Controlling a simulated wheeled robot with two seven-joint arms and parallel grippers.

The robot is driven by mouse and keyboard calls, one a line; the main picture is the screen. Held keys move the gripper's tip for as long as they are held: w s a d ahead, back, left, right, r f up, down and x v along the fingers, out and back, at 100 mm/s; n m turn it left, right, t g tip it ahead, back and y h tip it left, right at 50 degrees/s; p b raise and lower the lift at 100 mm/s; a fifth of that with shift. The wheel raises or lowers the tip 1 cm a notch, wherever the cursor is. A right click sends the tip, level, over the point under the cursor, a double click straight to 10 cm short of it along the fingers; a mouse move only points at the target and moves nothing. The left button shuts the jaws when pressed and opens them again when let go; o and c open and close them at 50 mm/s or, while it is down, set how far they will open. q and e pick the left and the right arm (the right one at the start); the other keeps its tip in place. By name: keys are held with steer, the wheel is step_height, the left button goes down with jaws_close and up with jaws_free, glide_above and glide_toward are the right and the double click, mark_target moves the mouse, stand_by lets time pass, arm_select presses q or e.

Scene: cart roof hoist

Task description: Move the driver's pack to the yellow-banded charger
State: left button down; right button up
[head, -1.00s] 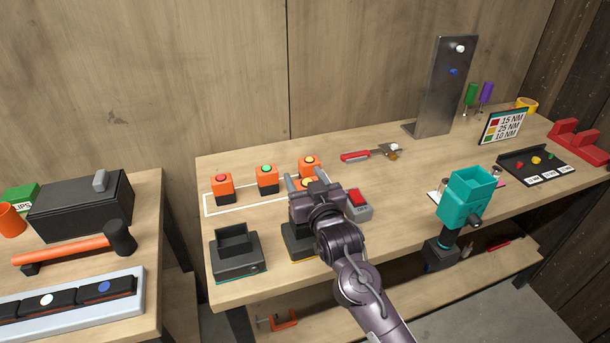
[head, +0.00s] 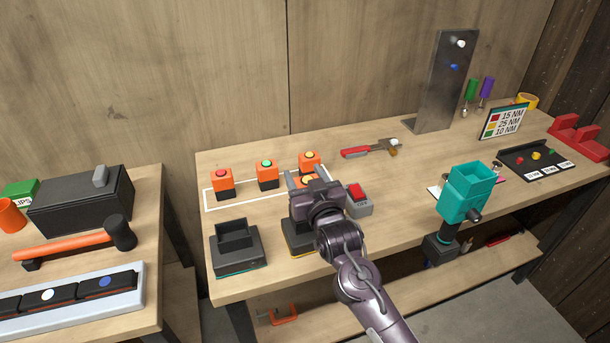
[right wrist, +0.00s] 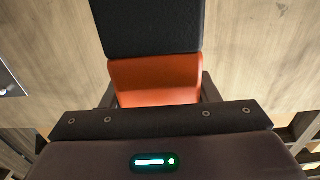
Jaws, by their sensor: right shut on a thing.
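My right gripper (head: 305,178) is shut on an orange pack with a yellow top (head: 307,181). In the right wrist view the held pack shows as an orange block (right wrist: 155,80) with a black part (right wrist: 147,25), between the fingers. The gripper is over or just behind the yellow-banded charger (head: 294,243), which my wrist partly hides. I cannot tell whether the pack touches the charger. The teal driver (head: 466,190) stands at the bench's front edge, its black foot (head: 440,249) lowest. My left gripper is not in view.
A teal-banded charger (head: 236,256) with an empty-looking socket stands left of the yellow-banded one. A grey box with a red switch (head: 357,199) is close right of my gripper.

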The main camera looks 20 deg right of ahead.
steer(key=shift+p, duration=0.45)
stand_by(1.0)
steer(key=shift+f+b, duration=1.35)
steer(key=shift+f, duration=0.9)
steer(key=o, duration=1.2)
steer(key=shift+o, duration=0.3)
steer(key=shift+f, duration=0.1)
steer(key=s+b, duration=0.1)
steer(key=s, duration=0.5)
steer(key=shift+s+d+b, duration=0.1)
steer(key=shift+s+b, duration=0.2)
steer(key=shift+s, duration=0.65)
